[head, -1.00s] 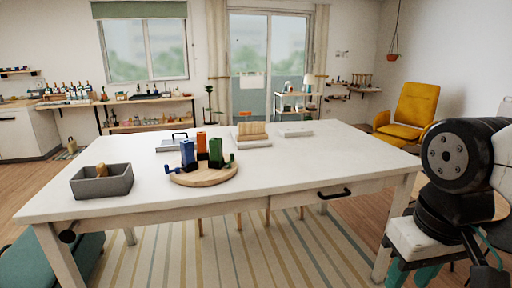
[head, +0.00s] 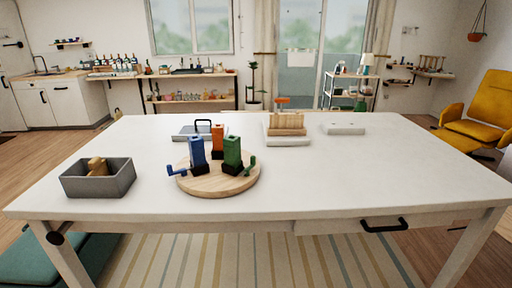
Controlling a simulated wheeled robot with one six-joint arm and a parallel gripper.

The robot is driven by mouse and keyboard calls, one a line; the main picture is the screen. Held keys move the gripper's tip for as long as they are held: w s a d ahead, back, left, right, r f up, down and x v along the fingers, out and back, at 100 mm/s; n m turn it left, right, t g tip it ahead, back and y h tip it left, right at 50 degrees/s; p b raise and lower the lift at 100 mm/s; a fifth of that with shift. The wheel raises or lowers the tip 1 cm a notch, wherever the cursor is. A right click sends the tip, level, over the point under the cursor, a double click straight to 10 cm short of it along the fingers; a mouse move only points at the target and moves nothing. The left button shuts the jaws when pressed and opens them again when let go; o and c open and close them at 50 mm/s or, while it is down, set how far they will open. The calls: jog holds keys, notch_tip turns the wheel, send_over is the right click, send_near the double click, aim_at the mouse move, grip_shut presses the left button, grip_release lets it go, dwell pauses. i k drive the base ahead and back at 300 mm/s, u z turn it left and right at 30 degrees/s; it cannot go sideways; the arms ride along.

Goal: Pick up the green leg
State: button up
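The green leg (head: 232,151) is a green upright block in a dark base, with a small green crank-like piece (head: 250,165) low on its right side. It stands at the right front of a round wooden board (head: 220,185) on the white table. A blue leg (head: 197,151) with a similar blue side piece stands to its left. An orange leg (head: 218,138) stands behind the two. My gripper is not visible in the head view.
On the white table (head: 350,185), a grey bin (head: 80,183) with a wooden piece stands left. Behind the board are a grey plate with a black handle (head: 203,126), a wooden slatted block (head: 287,124) and a white slab (head: 343,128). The right half is mostly clear.

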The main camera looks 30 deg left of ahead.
aim_at(232, 150)
jog(key=u, duration=0.25)
jog(key=i, duration=0.55)
jog(key=u, duration=0.8)
jog(key=i, duration=0.35)
jog(key=u, duration=0.5)
